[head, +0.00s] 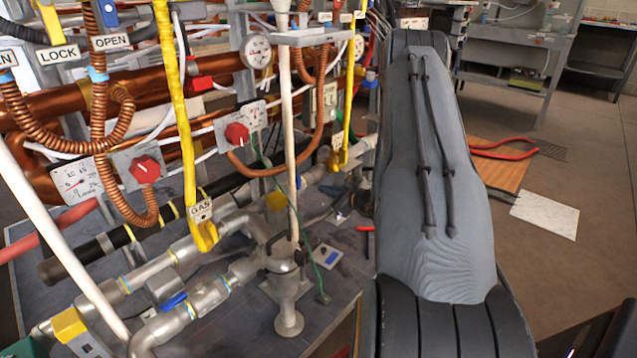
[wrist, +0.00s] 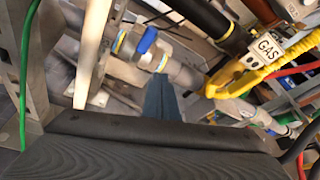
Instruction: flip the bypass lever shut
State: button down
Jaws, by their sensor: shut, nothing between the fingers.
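No label reading "bypass" is legible, so I cannot tell which handle is the bypass lever. A blue lever (head: 173,300) sits on a silver pipe at the lower left of the head view. My gripper (wrist: 160,98) shows in the wrist view as narrow blue-grey fingers, shut and empty, pointing up toward that fitting. The fingertips appear just below the blue lever in the picture; contact cannot be told. My gripper's fingers are not visible in the head view.
A yellow gas hose (head: 185,120) with a GAS tag hangs at left; it also shows in the wrist view (wrist: 270,66). A white vertical pipe (head: 290,140), red knobs (head: 145,169), gauges and copper coils crowd the rack. A thin green cable (head: 308,250) hangs nearby. Floor at right is mostly open.

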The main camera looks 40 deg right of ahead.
jog(key=shift+s+a, duration=0.2)
jog(key=shift+s, duration=1.15)
jog(key=shift+r+p, duration=0.1)
jog(key=shift+p, duration=0.2)
